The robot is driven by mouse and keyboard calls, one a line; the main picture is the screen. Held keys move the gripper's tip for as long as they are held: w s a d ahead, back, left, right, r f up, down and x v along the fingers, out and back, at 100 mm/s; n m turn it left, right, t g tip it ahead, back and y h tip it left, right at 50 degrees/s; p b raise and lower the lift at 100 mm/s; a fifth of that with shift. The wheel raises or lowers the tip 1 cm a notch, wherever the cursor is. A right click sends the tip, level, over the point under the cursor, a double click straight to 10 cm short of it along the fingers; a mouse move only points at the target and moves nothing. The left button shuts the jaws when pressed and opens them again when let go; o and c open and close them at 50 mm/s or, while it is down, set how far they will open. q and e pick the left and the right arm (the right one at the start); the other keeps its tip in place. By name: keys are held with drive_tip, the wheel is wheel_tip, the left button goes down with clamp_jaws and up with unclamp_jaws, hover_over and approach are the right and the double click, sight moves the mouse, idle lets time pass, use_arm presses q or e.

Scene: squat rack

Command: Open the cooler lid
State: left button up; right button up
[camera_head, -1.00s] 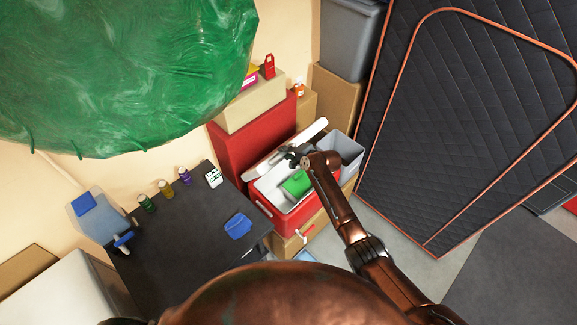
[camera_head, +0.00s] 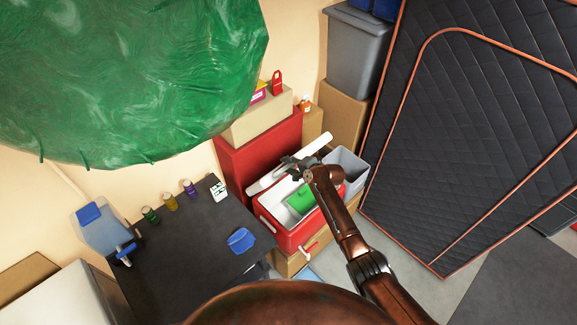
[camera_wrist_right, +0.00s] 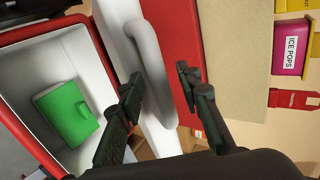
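The red cooler (camera_head: 299,237) stands on a cardboard box with its white inside showing; it also shows in the wrist view (camera_wrist_right: 18,122). Its white lid (camera_head: 318,145) is raised at the back edge, near the red box. In the wrist view a white handle bar (camera_wrist_right: 150,55) runs along the lid (camera_wrist_right: 160,136). A green box (camera_head: 301,201) lies inside the cooler. My right gripper (camera_head: 297,165) is at the middle of the lid. Its fingers (camera_wrist_right: 160,96) are spread, with part of the lid between them; contact is unclear. My left gripper is out of view.
A tall red box (camera_head: 262,150) with a tan box (camera_head: 258,118) on top stands behind the lid. A grey bin (camera_head: 349,166) is close on the cooler's right. A dark table (camera_head: 195,255) stands to the left, and a quilted black panel (camera_head: 470,140) to the right.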

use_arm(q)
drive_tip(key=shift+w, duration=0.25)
use_arm(e)
drive_tip(key=v, duration=1.2)
